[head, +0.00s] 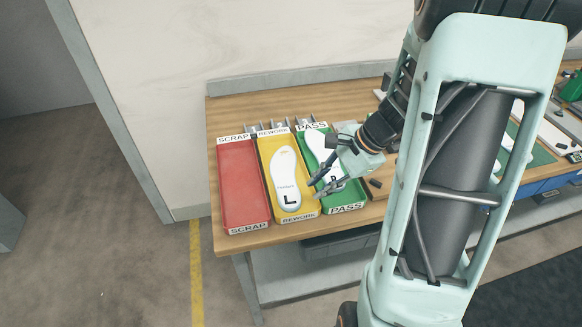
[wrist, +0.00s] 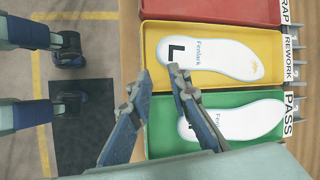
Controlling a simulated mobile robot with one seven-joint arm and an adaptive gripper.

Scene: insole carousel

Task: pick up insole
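A white insole (head: 286,178) marked L lies in the yellow REWORK tray (head: 265,158); it also shows in the wrist view (wrist: 225,56). A second white insole (head: 315,140) lies in the green PASS tray (head: 346,208); in the wrist view this insole (wrist: 242,120) is partly hidden by a finger. My gripper (head: 315,190) is over the border of the yellow and green trays, near their front ends. In the wrist view my gripper's fingers (wrist: 158,76) are apart with nothing between them.
The red SCRAP tray (head: 243,183) at the left is empty. The trays stand on a wooden bench (head: 222,120) against a pale wall. A small dark item (head: 375,183) lies right of the green tray. My arm hides much of the bench's right part.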

